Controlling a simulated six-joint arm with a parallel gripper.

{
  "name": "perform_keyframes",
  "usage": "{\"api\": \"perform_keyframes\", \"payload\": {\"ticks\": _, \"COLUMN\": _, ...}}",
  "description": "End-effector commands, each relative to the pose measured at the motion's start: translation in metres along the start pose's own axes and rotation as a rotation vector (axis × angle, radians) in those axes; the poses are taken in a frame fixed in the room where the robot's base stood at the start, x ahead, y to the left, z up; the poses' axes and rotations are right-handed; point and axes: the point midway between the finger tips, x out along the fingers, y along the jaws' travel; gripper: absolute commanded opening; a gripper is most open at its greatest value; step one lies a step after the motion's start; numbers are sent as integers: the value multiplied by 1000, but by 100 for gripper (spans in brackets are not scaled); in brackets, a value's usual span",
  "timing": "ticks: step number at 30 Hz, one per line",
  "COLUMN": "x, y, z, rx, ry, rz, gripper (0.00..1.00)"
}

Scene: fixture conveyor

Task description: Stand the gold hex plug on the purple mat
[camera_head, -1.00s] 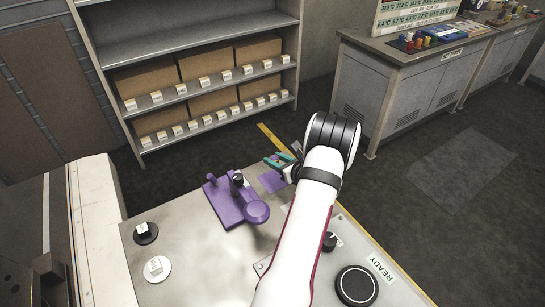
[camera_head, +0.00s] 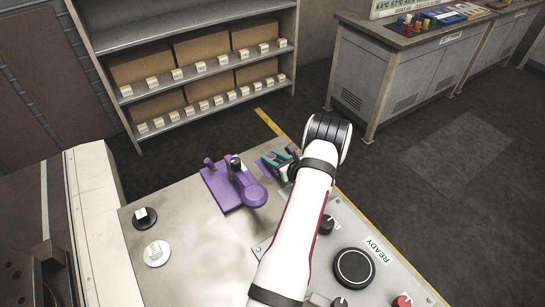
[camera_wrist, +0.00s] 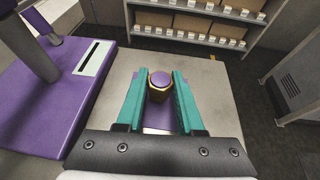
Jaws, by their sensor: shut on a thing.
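My gripper (camera_head: 276,160) has teal fingers and is at the far edge of the metal table. In the wrist view the fingers (camera_wrist: 160,88) are shut on the gold hex plug (camera_wrist: 159,91), which has a purple top face and a gold hex rim. The plug looks upright, seen from above; its lower part is hidden. The purple mat (camera_head: 262,169) lies under and beside the fingers. It also shows between the fingers in the wrist view (camera_wrist: 159,122). I cannot tell whether the plug touches the mat. The plug cannot be made out in the head view.
A purple fixture (camera_head: 222,188) with posts and a round pad stands left of the mat; it also shows in the wrist view (camera_wrist: 45,105). A black disc (camera_head: 145,223) and a white disc (camera_head: 157,259) lie at left. A control panel with knobs and a large black button (camera_head: 354,268) is at right.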

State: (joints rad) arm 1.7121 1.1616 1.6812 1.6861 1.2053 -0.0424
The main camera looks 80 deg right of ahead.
Motion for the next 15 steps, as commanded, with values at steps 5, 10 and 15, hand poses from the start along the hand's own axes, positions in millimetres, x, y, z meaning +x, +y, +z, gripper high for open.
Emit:
{"api": "perform_keyframes", "payload": {"ticks": 5, "x": 1, "y": 0, "z": -2, "rx": 0, "ry": -1, "rz": 0, "gripper": 0}}
{"api": "perform_keyframes", "payload": {"ticks": 10, "x": 2, "y": 0, "z": -4, "rx": 0, "ry": -1, "rz": 0, "gripper": 0}}
{"api": "perform_keyframes", "payload": {"ticks": 15, "x": 3, "y": 0, "z": -7, "rx": 0, "ry": 0, "rz": 0, "gripper": 0}}
